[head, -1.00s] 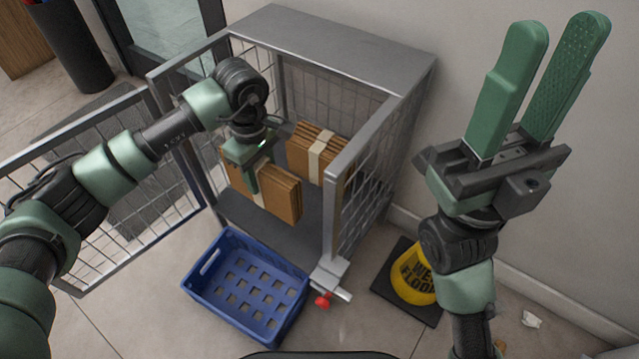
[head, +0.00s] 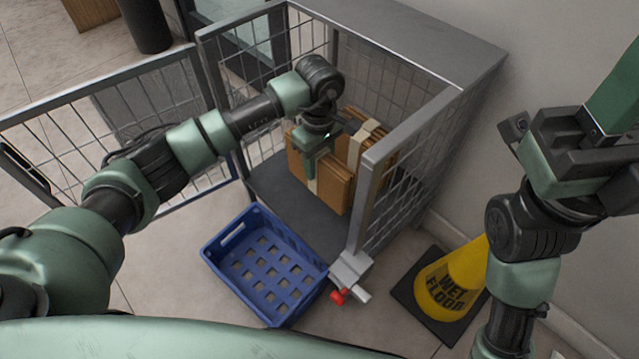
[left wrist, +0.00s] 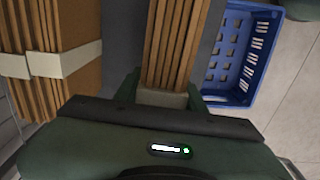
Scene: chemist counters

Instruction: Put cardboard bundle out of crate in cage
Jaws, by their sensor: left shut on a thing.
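My left gripper (head: 318,160) is shut on a cardboard bundle (head: 335,188) with a pale band, inside the cage (head: 405,150). The held bundle stands upright just above or on the dark cage floor; I cannot tell which. It also shows between the fingers in the left wrist view (left wrist: 176,40). A second banded cardboard bundle (left wrist: 60,30) stands close beside it, deeper in the cage, partly hidden in the head view (head: 370,135). The blue crate (head: 265,265) on the floor in front of the cage is empty. My right gripper (head: 610,110) is raised at the right; its fingertips are cut off by the frame.
The cage door (head: 110,125) stands open to the left. A yellow wet-floor cone (head: 450,282) on a dark base stands right of the cage. A red-tipped caster pedal (head: 338,296) juts from the cage's front corner. A dark bin (head: 145,22) is at the back left.

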